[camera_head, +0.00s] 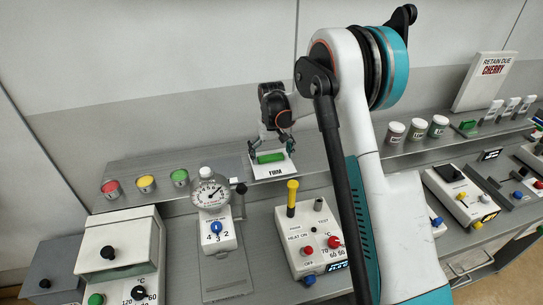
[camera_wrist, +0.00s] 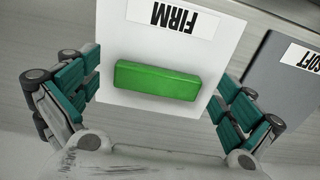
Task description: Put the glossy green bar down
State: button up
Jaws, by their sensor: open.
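The glossy green bar (camera_wrist: 158,80) lies on the white plate marked FIRM (camera_wrist: 196,48). In the head view the bar (camera_head: 270,157) rests on the same plate (camera_head: 276,171), on the raised shelf. My gripper (camera_head: 272,148) is above the plate, with its fingers either side of the bar. In the wrist view my gripper (camera_wrist: 158,98) is open, with a gap between the bar and the teal pads on both sides.
A grey plate marked SOFT (camera_wrist: 290,80) lies to the right in the wrist view. Red, yellow and green pots (camera_head: 146,183) stand on the shelf at left. A dial gauge (camera_head: 210,193) and a control box with a yellow lever (camera_head: 292,198) stand in front.

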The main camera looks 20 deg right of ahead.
aim_at(272, 159)
notch_tip(272, 159, up, 12)
jog(key=p, duration=0.2)
jog(key=s+r+t, duration=0.2)
jog(key=s+r, duration=0.7)
jog(key=r, duration=0.1)
jog(key=s+r+t, duration=0.1)
jog(key=s+r, duration=0.1)
jog(key=s, duration=0.7)
jog(key=s+r+t, duration=0.2)
jog(key=s+r, duration=0.1)
jog(key=s, duration=0.6)
jog(key=s+f+t, duration=0.2)
jog(key=s+f, duration=0.2)
jog(key=s, duration=0.6)
jog(key=shift+s+f, duration=0.2)
jog(key=shift+f, duration=0.1)
notch_tip(272, 159, down, 11)
jog(key=b, duration=1.1)
